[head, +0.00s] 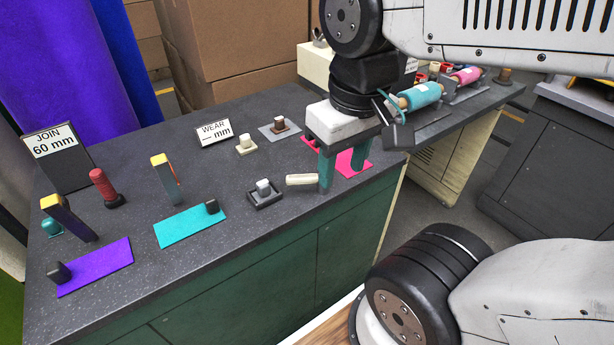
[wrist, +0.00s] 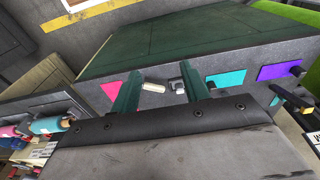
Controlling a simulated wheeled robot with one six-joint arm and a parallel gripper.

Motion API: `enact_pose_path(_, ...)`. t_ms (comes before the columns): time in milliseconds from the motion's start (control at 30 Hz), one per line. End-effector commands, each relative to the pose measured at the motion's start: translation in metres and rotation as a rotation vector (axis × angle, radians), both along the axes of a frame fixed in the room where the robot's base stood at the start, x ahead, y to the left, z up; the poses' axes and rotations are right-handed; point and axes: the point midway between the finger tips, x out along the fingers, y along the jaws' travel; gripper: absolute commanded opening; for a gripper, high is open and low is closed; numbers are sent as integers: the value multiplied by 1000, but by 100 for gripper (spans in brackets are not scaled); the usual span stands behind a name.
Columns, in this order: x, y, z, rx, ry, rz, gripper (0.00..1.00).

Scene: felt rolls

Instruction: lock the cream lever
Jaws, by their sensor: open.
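The cream lever (head: 302,180) is a short pale bar near the front edge of the dark counter (head: 225,255). In the head view its right end meets the outline of my gripper's nearer green finger. My gripper (head: 346,176) is open, pointing down, with nothing held between its fingers. In the wrist view the lever (wrist: 154,86) shows between the two fingers, closer to the left one. Whether a finger touches it cannot be told. The lever's mount is not clearly visible. A pink felt piece (head: 354,163) lies behind the fingers.
Left of the lever stands a dark tray with a pale knob (head: 264,188). A cream block (head: 245,145) and a grey plate (head: 280,128) lie further back. Teal felt (head: 188,227) and purple felt (head: 95,268) lie left.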

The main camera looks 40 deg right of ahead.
Motion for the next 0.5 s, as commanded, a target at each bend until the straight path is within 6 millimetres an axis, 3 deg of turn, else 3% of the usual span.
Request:
enact_pose_path(167, 20, 2, -18, -13, 126, 23, 45)
enact_pose_path(500, 107, -9, -68, -123, 344, 295, 45)
